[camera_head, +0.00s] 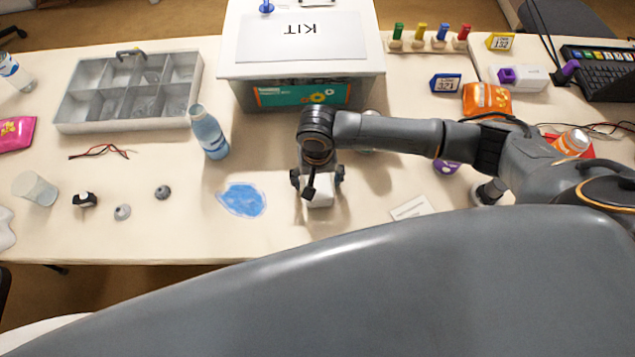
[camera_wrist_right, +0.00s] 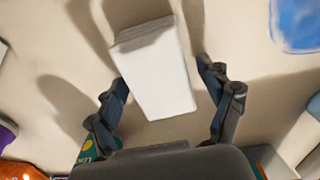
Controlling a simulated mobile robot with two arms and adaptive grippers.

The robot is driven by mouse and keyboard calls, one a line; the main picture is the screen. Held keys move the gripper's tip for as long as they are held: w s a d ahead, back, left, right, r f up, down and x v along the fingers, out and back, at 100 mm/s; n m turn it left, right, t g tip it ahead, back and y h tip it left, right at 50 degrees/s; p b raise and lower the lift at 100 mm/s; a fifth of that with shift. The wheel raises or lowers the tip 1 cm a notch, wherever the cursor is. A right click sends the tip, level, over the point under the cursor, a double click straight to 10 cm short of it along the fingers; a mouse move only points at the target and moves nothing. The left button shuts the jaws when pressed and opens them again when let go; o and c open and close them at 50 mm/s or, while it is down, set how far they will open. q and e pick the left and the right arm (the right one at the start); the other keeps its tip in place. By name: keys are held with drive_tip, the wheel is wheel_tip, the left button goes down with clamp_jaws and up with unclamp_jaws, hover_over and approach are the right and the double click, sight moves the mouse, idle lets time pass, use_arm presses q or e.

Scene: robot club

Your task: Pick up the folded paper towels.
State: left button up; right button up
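The folded paper towels (camera_head: 320,195) are a small white stack on the table in front of the kit box. They also show in the right wrist view (camera_wrist_right: 160,75) as a white block with folded layers at its far end. My right gripper (camera_head: 317,180) points down over them and partly hides them in the head view. In the right wrist view its fingers (camera_wrist_right: 163,72) are spread on both sides of the stack, with a gap on the right. The left finger looks very near the stack; I cannot tell if it touches. My left gripper is not in view.
A blue spill (camera_head: 242,200) lies left of the towels, with a blue bottle (camera_head: 209,133) behind it. The kit box (camera_head: 300,62) stands at the back. A grey sectioned tray (camera_head: 68,113) is at left. A white card (camera_head: 411,208) lies to the right.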

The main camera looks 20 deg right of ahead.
drive_tip(key=c, duration=0.8)
drive_tip(key=shift+r, duration=0.55)
drive_tip(key=s+r, duration=0.1)
drive_tip(key=r, duration=0.1)
drive_tip(key=s+a+r, duration=0.1)
drive_tip(key=r, duration=0.1)
drive_tip(key=s+r, duration=0.2)
drive_tip(key=r, duration=0.1)
drive_tip(key=shift+a+r, duration=0.1)
drive_tip(key=shift+a, duration=0.3)
drive_tip(key=s+a+r, duration=0.3)
drive_tip(key=s+r, duration=0.1)
drive_tip(key=s, duration=0.5)
drive_tip(key=shift+a+r, duration=0.25)
drive_tip(key=shift+r, duration=0.15)
